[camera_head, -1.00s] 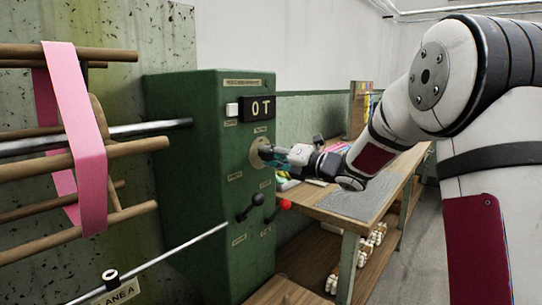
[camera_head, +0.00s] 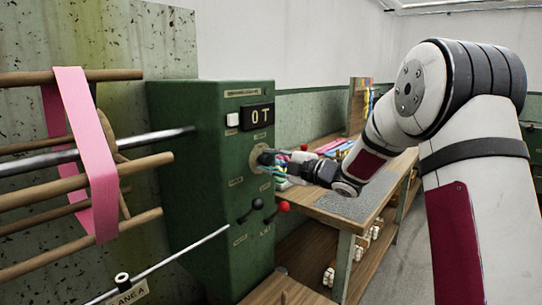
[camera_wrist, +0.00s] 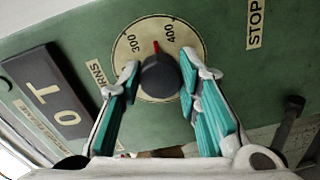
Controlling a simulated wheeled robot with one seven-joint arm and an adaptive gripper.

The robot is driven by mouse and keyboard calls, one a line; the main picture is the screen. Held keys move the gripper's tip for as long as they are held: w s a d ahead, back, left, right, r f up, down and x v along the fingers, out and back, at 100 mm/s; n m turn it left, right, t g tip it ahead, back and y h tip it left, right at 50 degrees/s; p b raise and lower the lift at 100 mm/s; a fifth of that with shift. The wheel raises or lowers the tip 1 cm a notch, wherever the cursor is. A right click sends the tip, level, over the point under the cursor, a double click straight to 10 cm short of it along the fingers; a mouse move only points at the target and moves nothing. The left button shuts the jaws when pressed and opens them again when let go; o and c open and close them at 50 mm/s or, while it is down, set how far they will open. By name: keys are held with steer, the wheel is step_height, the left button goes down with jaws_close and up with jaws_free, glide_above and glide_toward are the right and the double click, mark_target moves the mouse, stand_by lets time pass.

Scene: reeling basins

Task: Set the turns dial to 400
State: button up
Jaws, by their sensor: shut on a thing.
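The turns dial is a dark round knob (camera_wrist: 160,77) on a pale disc (camera_wrist: 197,45) marked 300 and 400. Its red pointer lies between the two numbers. In the head view the dial's pale disc (camera_head: 257,165) is on the front of the green machine box (camera_head: 205,160), partly hidden by my gripper (camera_head: 268,159). In the wrist view my gripper (camera_wrist: 160,76) has its teal-padded fingers on either side of the knob, shut on it.
A display reading "OT" (camera_head: 257,116) sits above the dial. Black (camera_head: 257,203) and red (camera_head: 284,207) ball levers stick out below it. A wooden bench (camera_head: 340,215) with coloured items stands to the right. A reel with pink ribbon (camera_head: 90,150) is at the left.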

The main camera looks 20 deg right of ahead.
steer(key=m+p, duration=0.3)
steer(key=m, duration=0.1)
steer(key=shift+d+f+m, duration=0.1)
steer(key=shift+m, duration=0.3)
stand_by(0.4)
steer(key=o, duration=1.1)
steer(key=shift+o, duration=0.2)
steer(key=v, duration=1.2)
